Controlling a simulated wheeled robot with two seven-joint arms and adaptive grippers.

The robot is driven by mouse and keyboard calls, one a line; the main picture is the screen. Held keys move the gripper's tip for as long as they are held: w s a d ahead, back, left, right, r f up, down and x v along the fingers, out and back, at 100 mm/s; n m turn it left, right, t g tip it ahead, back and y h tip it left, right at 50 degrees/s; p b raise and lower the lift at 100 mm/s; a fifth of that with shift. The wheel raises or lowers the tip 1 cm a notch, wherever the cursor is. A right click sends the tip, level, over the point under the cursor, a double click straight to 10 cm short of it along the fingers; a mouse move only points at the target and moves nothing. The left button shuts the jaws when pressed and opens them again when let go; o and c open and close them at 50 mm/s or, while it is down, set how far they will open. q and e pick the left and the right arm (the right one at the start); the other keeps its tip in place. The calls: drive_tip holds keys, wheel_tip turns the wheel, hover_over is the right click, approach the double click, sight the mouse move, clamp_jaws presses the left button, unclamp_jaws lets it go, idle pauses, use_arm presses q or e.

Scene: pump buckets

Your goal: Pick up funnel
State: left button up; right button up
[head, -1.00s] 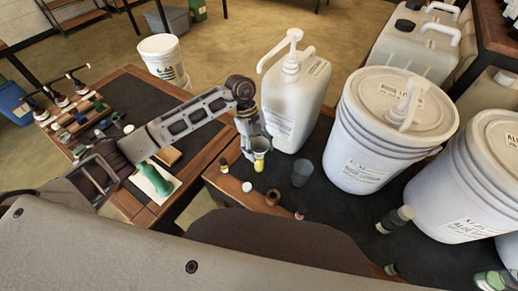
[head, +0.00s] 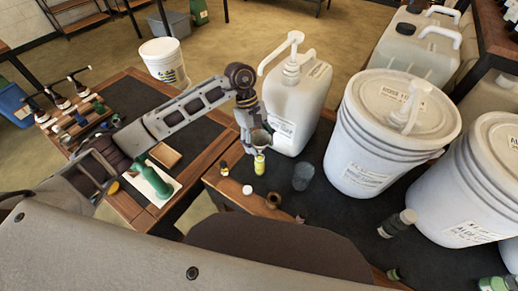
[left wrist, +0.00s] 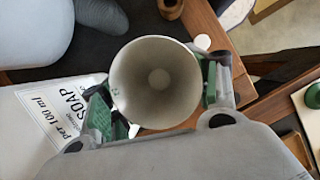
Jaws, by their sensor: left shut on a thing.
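The funnel (head: 261,138) is a grey cone, held just above a small bottle with a yellow label (head: 260,164) on the right-hand table. In the left wrist view I look down into the wide round mouth of the funnel (left wrist: 155,80). My left gripper (head: 252,132) is shut on the funnel, with a green-backed finger on either side of its rim. I cannot tell whether the funnel's tip is clear of the bottle's neck. My right gripper is not in view.
A white pump jug (head: 296,105) stands close behind the funnel. Large white buckets (head: 372,165) crowd the right. A green bottle (head: 158,182) is on the left table.

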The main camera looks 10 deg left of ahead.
sight(259, 144)
use_arm(q)
wheel_tip(259, 144, up, 4)
drive_tip(key=shift+f, duration=0.15)
drive_tip(key=shift+r, duration=0.85)
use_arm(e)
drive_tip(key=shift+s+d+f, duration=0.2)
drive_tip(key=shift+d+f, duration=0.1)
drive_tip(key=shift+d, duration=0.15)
use_arm(q)
drive_tip(key=shift+f, duration=0.1)
